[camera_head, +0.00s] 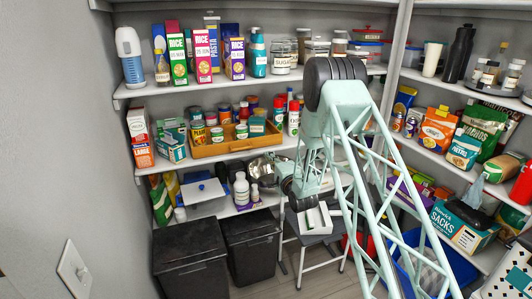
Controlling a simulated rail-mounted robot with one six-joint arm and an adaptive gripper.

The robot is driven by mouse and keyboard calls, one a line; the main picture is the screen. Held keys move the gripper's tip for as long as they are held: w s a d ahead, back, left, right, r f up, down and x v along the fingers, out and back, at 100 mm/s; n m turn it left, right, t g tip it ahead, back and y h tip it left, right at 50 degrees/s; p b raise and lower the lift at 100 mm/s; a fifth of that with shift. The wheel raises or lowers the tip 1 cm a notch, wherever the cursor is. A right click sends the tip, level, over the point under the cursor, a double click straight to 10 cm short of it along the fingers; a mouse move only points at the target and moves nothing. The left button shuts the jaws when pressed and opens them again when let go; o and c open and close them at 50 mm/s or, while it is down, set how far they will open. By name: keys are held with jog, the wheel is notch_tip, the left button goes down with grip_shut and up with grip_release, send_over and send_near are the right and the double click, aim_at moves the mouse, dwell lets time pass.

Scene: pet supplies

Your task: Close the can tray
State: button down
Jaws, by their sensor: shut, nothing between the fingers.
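The can tray (237,148), a shallow orange-brown wooden tray, sits on the middle back shelf with its front near the shelf's front edge. Several small cans and jars stand in and behind it. I cannot tell how far it is pulled out.
Metal bowls (262,166) and white bottles (241,189) are on the lower shelf beside my gripper. Dark bins (190,258) stand on the floor. Boxes and bottles crowd the upper shelf (270,77).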

jog(key=shift+v, duration=1.05)
jog(key=s+d+r+n+g+h, duration=0.1)
jog(key=s+d+r+n, duration=0.15)
jog(key=r, duration=0.55)
jog(key=s+d+r+n+g+h, duration=0.1)
jog(key=s+d+r+g+h, duration=0.15)
jog(key=r, duration=0.55)
jog(key=s+d+r+n+g+h, duration=0.1)
jog(key=s+d+r+n, duration=0.1)
jog(key=s+r, duration=0.5)
jog(key=s+d+r+n+g, duration=0.2)
jog(key=s+r, duration=0.2)
jog(key=s, duration=0.8)
jog(key=s+d+r+n+g, duration=0.1)
jog(key=s+n+g, duration=0.2)
jog(key=s, duration=2.4)
jog(key=s+d+r+n+g, duration=0.1)
jog(key=s+n+g, duration=0.2)
jog(key=s, duration=2.5)
jog(key=shift+s+r+n+g+h, duration=0.2)
jog(key=shift+n+g+h, duration=0.15)
jog(key=shift+n, duration=0.2)
